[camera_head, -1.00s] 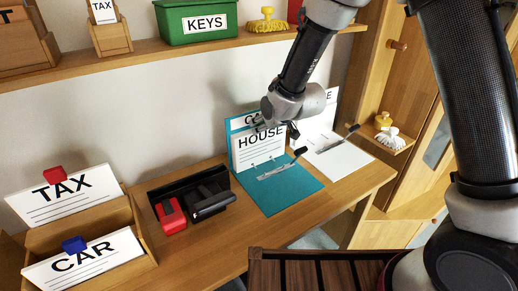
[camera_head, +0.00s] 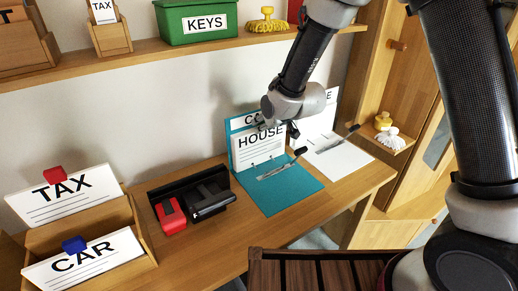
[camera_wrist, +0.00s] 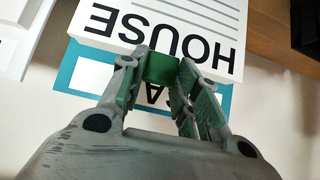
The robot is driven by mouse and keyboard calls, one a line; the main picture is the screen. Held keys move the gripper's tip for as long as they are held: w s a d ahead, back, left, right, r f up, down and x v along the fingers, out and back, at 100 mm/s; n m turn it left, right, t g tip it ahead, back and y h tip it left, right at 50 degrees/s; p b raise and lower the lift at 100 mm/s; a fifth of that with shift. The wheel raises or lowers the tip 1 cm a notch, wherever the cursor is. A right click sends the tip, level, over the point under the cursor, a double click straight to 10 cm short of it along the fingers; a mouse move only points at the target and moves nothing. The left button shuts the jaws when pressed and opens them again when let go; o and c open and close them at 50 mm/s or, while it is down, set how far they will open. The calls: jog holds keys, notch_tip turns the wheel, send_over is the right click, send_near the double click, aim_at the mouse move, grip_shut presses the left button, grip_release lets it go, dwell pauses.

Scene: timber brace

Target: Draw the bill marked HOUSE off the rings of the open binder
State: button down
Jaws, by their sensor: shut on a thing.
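The HOUSE bill (camera_head: 258,152) is a white sheet standing upright against the raised cover of the open teal binder (camera_head: 285,190). Its lower edge is at the rings, by the metal ring bar (camera_head: 281,172). My gripper (camera_head: 266,125) is at the bill's top edge. In the wrist view my gripper (camera_wrist: 160,72) is shut on a green block-like tab (camera_wrist: 161,67) at that edge. The HOUSE bill (camera_wrist: 175,30) appears upside down there, with teal cover and its label behind. The rings are not visible in the wrist view.
A second open binder (camera_head: 340,158) with white pages lies to the right. A black hole punch (camera_head: 210,200) and a red item (camera_head: 172,216) sit to the left. Wooden holders with TAX (camera_head: 65,195) and CAR (camera_head: 85,262) bills stand at the far left. A shelf (camera_head: 150,50) runs above.

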jog(key=shift+s+d, duration=0.7)
jog(key=shift+s, duration=0.3)
jog(key=shift+s+d, duration=0.65)
jog(key=shift+s, duration=0.3)
dwell(2.0)
jog(key=shift+r, duration=0.1)
notch_tip(320, 180, up, 11)
dwell(1.2)
jog(key=shift+d, duration=0.1)
